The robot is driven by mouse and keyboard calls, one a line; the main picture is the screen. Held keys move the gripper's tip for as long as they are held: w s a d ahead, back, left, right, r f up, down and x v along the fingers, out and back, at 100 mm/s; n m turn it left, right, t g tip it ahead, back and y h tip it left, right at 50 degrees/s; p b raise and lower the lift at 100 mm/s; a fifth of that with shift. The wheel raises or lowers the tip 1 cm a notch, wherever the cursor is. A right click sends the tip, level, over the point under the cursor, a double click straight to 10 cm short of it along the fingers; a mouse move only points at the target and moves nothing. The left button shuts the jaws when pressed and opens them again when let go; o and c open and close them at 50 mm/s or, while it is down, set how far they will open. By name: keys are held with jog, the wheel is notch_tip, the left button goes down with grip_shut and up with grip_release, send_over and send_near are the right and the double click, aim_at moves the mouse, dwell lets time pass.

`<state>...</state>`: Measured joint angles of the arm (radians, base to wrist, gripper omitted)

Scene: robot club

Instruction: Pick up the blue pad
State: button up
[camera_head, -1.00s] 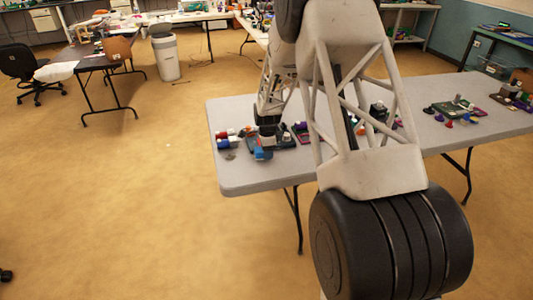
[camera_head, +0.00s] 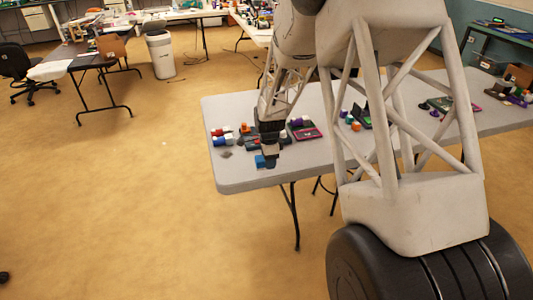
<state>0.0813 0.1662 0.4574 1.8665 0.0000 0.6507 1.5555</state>
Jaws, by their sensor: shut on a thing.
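The blue pad (camera_head: 261,162) shows as a small blue patch near the front edge of the grey table (camera_head: 235,178), at the lower tip of my gripper. My gripper (camera_head: 269,158) points down over the left part of the table and is shut on the blue pad. The fingers are small and dark in this view, and they and the arm hide part of the pad. I cannot tell whether the pad touches the table.
Close to the left of my gripper are red, white and blue pieces (camera_head: 222,141) and a flat grey piece (camera_head: 226,154). A dark red-edged tray (camera_head: 306,133) lies to the right. More items stand farther right. The table's front left corner is bare.

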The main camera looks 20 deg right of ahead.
jog(key=shift+s+a+r, duration=0.1)
jog(key=shift+s, duration=0.95)
jog(key=shift+s+a+r, duration=0.1)
jog(key=shift+s, duration=0.95)
jog(key=o, duration=0.3)
jog(key=shift+c, duration=1.1)
jog(key=w+a, duration=0.2)
jog(key=w, duration=0.1)
jog(key=w+a+r, duration=0.1)
jog(key=w+a, duration=0.1)
jog(key=w, duration=0.2)
jog(key=w+a, duration=0.3)
jog(key=w, duration=0.1)
jog(key=shift+w+r, duration=0.2)
jog(key=shift+r, duration=0.05)
jog(key=w+a+r, duration=0.1)
jog(key=w+a, duration=0.7)
jog(key=w, duration=0.1)
jog(key=shift+a+r, duration=0.2)
jog(key=shift+r, duration=0.05)
